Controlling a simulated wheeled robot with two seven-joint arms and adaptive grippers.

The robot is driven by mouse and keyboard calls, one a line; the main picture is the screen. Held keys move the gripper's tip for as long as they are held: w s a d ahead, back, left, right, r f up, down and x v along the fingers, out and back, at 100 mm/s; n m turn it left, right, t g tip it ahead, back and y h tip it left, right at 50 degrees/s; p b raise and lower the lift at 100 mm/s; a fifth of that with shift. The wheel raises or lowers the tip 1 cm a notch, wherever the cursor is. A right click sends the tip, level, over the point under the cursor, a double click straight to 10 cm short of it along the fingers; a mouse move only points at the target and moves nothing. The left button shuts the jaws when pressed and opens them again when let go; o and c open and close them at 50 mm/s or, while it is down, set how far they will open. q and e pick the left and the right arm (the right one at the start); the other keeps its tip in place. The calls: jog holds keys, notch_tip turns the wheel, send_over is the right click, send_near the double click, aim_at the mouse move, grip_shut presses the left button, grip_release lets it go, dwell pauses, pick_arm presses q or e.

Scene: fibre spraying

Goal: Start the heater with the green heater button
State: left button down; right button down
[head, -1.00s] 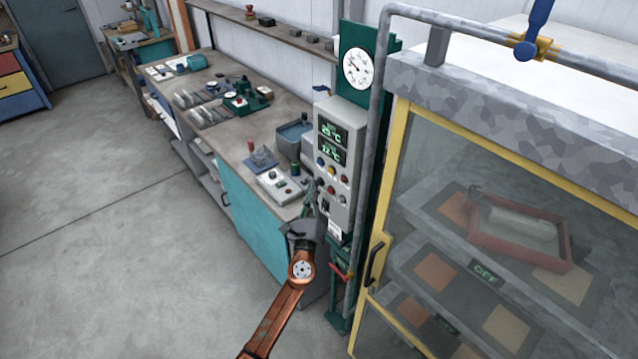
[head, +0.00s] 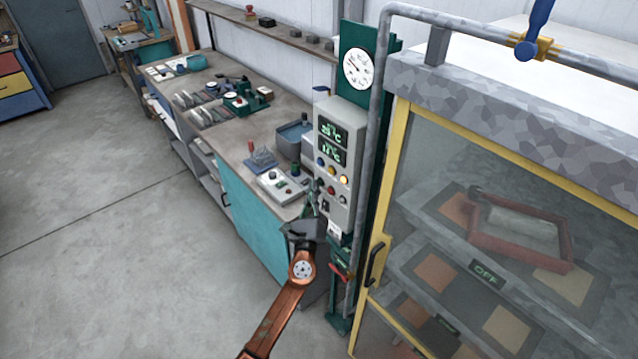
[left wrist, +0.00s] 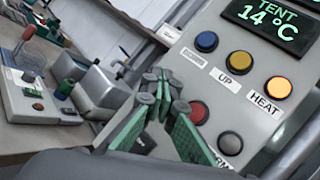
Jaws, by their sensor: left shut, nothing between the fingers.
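The grey control panel (head: 338,150) stands beside the glazed cabinet. In the left wrist view its HEAT lamp (left wrist: 278,87) glows orange, with a yellow UP button (left wrist: 240,63), a blue button (left wrist: 206,40), a red button (left wrist: 197,112) and a grey round lamp (left wrist: 229,143). I cannot make out the green heater button; the spot left of the red button is covered by my fingers. My left gripper (left wrist: 165,88) is shut and empty, its green-padded fingertips at the panel face; I cannot tell whether they touch. It also shows in the head view (head: 313,204). My right gripper is not in view.
A workbench (head: 222,128) with a white control box (head: 277,186) and tools runs along the wall left of the panel. A yellow-framed cabinet (head: 393,165) stands close on the right, with a red tray (head: 480,240) inside. The floor (head: 110,240) at left is clear.

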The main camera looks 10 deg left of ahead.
pick_arm(q)
jog(key=shift+s+a, duration=0.35)
jog(key=shift+s, duration=0.2)
jog(key=s+a, duration=0.1)
jog(key=s, duration=0.1)
jog(key=s+a+p, duration=0.1)
jog(key=s+a, duration=0.1)
dwell(0.4)
dwell(0.6)
